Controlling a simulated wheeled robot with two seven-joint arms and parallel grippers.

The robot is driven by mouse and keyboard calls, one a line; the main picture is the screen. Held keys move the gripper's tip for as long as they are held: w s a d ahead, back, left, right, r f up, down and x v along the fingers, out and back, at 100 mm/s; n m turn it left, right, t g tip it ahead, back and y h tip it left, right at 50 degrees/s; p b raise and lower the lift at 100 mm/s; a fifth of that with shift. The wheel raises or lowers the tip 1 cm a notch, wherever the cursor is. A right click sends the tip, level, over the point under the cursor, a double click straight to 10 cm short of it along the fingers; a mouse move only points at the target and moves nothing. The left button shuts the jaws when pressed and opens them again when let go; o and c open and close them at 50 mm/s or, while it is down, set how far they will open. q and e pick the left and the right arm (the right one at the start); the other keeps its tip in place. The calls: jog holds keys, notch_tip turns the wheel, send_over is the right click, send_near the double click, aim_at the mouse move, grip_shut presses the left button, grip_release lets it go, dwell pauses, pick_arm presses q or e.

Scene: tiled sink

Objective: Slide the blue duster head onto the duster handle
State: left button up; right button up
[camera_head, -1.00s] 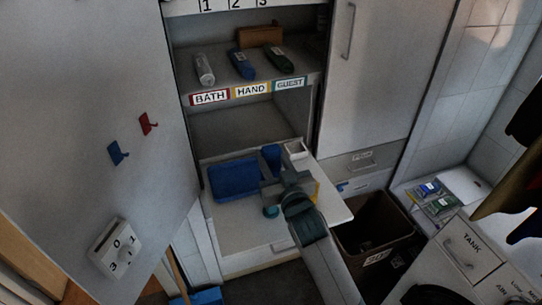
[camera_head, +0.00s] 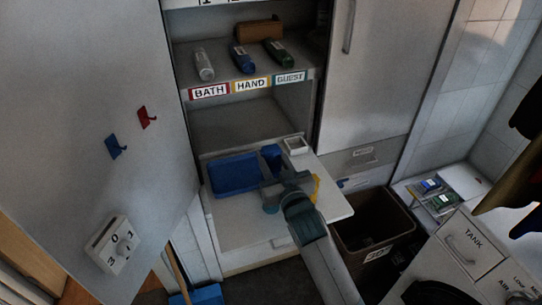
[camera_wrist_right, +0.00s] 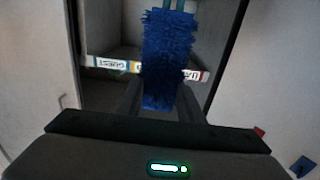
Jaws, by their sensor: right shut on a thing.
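The blue duster head (camera_head: 272,155) is upright over the white pull-out shelf (camera_head: 238,232), beside a blue tray. In the right wrist view the bristly duster head (camera_wrist_right: 168,50) rises from between my fingers. My right gripper (camera_head: 274,182) is shut on its lower part; the exact grip is partly hidden. A yellow piece (camera_head: 316,187) shows just right of the gripper, mostly covered by it; I cannot tell whether it is the duster handle. No handle is clearly visible. My left gripper is out of view.
The blue tray (camera_head: 236,174) and a small white open box (camera_head: 296,145) are on the shelf. A brown bin (camera_head: 374,228) stands at the right. The shelf's front left is bare.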

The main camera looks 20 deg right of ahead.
jog(key=shift+f+b, duration=0.7)
jog(key=shift+f, duration=0.55)
jog(key=o, duration=1.1)
jog(key=shift+o, duration=0.2)
jog(key=shift+s, duration=0.1)
jog(key=shift+s, duration=0.2)
jog(key=s+b, duration=0.5)
jog(key=s, duration=1.1)
jog(key=shift+s+d, duration=0.3)
jog(key=shift+s, duration=0.1)
